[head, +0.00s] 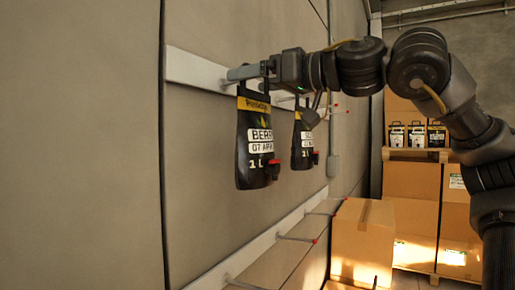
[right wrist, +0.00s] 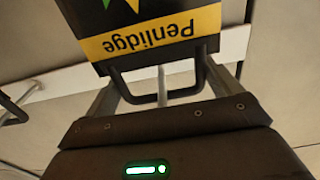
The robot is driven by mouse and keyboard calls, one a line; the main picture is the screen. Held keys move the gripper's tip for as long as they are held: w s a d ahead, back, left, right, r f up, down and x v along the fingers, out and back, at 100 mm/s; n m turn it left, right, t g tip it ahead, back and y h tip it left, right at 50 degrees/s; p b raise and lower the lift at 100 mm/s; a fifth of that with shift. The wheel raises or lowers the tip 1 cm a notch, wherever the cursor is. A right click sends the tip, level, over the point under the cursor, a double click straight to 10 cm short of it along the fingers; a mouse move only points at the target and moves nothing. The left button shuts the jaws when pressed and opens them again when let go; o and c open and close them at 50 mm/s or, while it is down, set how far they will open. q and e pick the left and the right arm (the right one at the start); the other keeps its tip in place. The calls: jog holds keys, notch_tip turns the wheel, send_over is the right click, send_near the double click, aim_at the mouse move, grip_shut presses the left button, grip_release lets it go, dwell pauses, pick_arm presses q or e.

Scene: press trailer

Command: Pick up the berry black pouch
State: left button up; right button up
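The black berry pouch (head: 255,150) has a yellow top band, white label panels reading "BER…" and "1 L", and a red cap low on its right. It hangs upright against the wall below a pale rail. My right gripper (head: 243,73) is at the top of this pouch. In the right wrist view, its fingers (right wrist: 165,85) are spread to either side of the pouch's dark loop handle (right wrist: 165,98), with a grey peg between them. Whether the fingers touch the handle is unclear. The yellow "Penlidge" band (right wrist: 150,35) is close. My left gripper is out of view.
A second black pouch (head: 303,147) hangs just behind, to the right. A lower rail (head: 255,250) carries red-tipped pegs. A cardboard box (head: 362,240) stands by the wall; stacked boxes (head: 412,180) and several small packs (head: 417,135) are at the back right.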

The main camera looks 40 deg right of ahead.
jog(key=shift+w, duration=0.1)
jog(key=c, duration=1.4)
jog(key=shift+r, duration=0.15)
